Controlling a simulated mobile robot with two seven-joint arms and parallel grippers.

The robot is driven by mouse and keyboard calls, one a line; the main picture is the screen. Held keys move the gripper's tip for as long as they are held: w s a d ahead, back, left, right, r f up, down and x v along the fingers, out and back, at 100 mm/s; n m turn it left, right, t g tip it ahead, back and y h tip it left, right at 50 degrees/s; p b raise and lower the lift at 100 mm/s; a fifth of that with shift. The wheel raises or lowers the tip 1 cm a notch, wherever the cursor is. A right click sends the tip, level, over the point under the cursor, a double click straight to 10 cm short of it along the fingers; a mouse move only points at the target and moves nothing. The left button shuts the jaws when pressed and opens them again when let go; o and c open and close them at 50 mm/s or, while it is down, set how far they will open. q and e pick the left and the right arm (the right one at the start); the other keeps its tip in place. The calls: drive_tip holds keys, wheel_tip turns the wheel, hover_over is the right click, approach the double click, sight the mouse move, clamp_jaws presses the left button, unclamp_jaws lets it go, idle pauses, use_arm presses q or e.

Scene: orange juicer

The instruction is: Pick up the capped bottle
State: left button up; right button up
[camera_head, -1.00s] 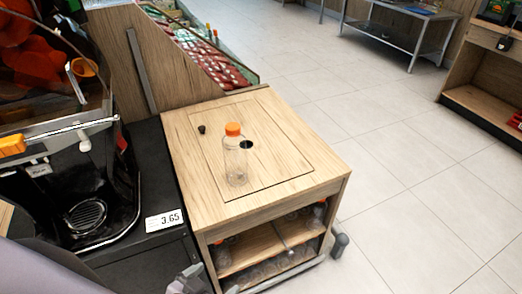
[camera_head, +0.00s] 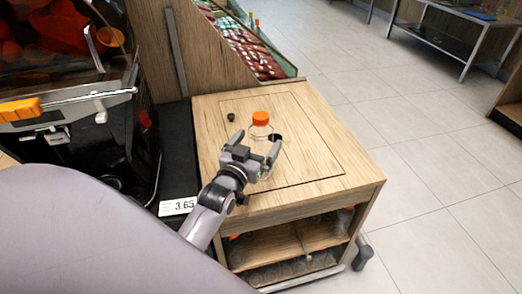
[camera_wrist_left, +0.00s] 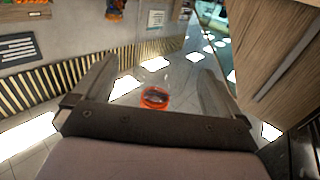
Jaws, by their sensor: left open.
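The capped bottle stands upright on the wooden cabinet top; it is clear, with an orange cap (camera_head: 261,118). My left gripper (camera_head: 257,141) is open, its two fingers spread on the near side of the bottle and pointing toward it. The gripper hides the bottle's lower part in the head view. In the left wrist view the orange cap (camera_wrist_left: 155,97) shows as an orange ring between the open fingers (camera_wrist_left: 155,80); the clear body is hard to make out. I cannot tell whether a finger touches the bottle. My right gripper is not in view.
The juicer (camera_head: 75,90) stands at left beside a price tag (camera_head: 178,206). Clear bottles fill the shelf below (camera_head: 285,270).

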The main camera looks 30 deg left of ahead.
use_arm(q)
drive_tip(key=shift+w+a+f, duration=0.1)
drive_tip(key=shift+w+a, duration=0.1)
drive_tip(key=shift+w, duration=0.6)
drive_tip(key=shift+w+a+f, duration=0.1)
drive_tip(key=shift+w+a, duration=0.05)
drive_tip(key=shift+w, duration=0.65)
drive_tip(key=shift+w+a+f, duration=0.1)
drive_tip(key=shift+w+a, duration=0.1)
drive_tip(key=shift+w, duration=0.6)
drive_tip(key=c, duration=1)
